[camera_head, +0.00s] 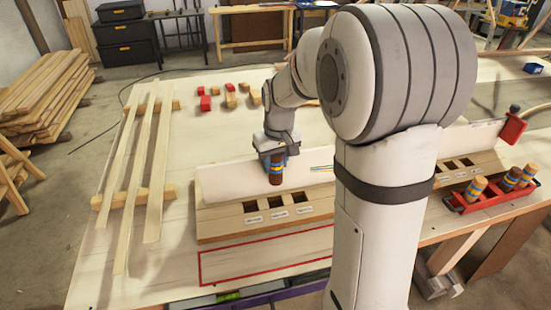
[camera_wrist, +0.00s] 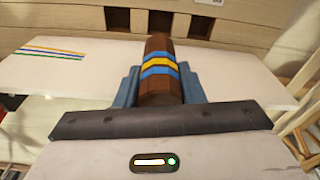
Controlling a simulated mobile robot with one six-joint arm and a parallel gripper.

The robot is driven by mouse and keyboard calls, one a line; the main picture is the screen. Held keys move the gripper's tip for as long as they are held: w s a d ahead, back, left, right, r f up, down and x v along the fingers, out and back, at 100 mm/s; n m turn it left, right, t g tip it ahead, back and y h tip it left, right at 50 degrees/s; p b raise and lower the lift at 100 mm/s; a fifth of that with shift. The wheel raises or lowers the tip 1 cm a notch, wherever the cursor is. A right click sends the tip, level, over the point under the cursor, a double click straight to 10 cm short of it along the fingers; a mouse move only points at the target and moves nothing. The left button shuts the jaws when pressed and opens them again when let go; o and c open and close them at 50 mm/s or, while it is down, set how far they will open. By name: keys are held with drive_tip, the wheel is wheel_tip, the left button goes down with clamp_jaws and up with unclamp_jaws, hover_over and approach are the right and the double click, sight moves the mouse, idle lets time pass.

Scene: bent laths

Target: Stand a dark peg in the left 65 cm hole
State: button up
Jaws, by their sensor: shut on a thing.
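My gripper (camera_head: 273,158) is shut on a dark brown peg (camera_head: 276,173) with blue and yellow bands. The peg is also in the wrist view (camera_wrist: 160,75), between the blue fingers. In the head view it is upright, above and behind the left wooden board (camera_head: 225,228). That board has three dark square holes: a left one (camera_head: 250,206), a middle one (camera_head: 276,202) and a right one (camera_head: 300,197). All three look empty. White labels sit in front of them, too small to read. A second board (camera_head: 490,163) with square holes is at the right, partly hidden by my arm.
A red tray (camera_head: 462,210) holds several banded pegs (camera_head: 477,186) at the right. Long pale laths (camera_head: 160,165) lie across supports at the left. Red and wooden blocks (camera_head: 206,103) lie at the back. A red-outlined area (camera_head: 265,255) in front of the left board is clear.

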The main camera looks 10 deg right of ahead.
sight(275, 182)
drive_tip(key=shift+s+a+f+b, duration=0.1)
drive_tip(key=shift+f+b, duration=2.15)
drive_tip(key=shift+f, duration=1.25)
drive_tip(key=shift+f, duration=0.25)
drive_tip(key=o, duration=1.1)
drive_tip(key=shift+s, duration=0.1)
drive_tip(key=shift+r+p, duration=2.9)
drive_tip(key=shift+r, duration=1.65)
